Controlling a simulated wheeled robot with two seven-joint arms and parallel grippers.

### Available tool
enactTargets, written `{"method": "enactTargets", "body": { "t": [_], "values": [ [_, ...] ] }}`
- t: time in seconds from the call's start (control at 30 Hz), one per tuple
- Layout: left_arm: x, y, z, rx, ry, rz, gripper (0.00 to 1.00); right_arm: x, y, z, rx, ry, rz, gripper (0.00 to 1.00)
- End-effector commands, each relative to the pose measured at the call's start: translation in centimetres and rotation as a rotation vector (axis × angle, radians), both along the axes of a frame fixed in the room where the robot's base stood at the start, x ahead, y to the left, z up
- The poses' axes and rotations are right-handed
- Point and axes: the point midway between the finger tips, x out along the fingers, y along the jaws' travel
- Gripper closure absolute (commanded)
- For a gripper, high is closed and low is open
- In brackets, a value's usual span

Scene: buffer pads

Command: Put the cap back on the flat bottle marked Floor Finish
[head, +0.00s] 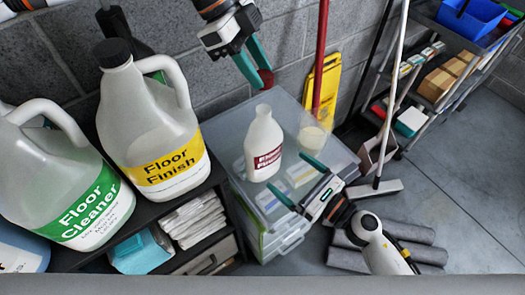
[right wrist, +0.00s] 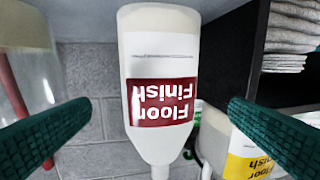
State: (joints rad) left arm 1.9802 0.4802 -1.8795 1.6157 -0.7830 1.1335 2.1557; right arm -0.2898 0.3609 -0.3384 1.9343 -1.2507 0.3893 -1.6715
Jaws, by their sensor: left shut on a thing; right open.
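The flat bottle (head: 263,135) marked Floor Finish is white with a dark red label and stands upright on a clear plastic bin. Its narrow neck at the top is bare. It also shows upside down in the right wrist view (right wrist: 160,60), between the fingers but apart from them. My left gripper (head: 258,76) is shut on a red cap (head: 266,79), held in the air above the bottle's neck. My right gripper (head: 288,171) is open beside the bottle, on its lower right, with a finger either side of the gap facing it.
Large Floor Cleaner (head: 75,170) and yellow-labelled Floor Finish (head: 140,115) jugs stand on the dark shelf at left. A pale container (head: 312,138) is on the clear bin (head: 335,150) right of the bottle. A red pole, yellow sign (head: 326,85) and brooms stand behind.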

Motion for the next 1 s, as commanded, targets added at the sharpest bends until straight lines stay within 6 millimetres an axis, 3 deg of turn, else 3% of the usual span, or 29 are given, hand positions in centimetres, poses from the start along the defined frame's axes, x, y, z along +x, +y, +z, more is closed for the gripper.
{"method": "enactTargets", "body": {
  "t": [0.3, 0.5, 0.97, 1.0],
  "values": [
    [0.0, 0.0, 0.0, 0.0, 0.0, 0.0, 0.88, 4.3, 4.5, 0.1, 0.0, -0.003, 0.0, 0.0],
    [0.0, 0.0, 0.0, 0.0, 0.0, 0.0, 0.88, 6.1, 6.4, 0.0, 0.001, -0.001, -0.001, 0.0],
    [0.0, 0.0, 0.0, 0.0, 0.0, 0.0, 0.88, 6.7, 7.2, 0.0, -0.001, 0.001, 0.0, 0.0],
    [0.0, 0.0, 0.0, 0.0, 0.0, -0.001, 0.88, 6.7, 7.2, 0.0, 0.0, 0.0, 0.0, 0.05]
  ]
}}
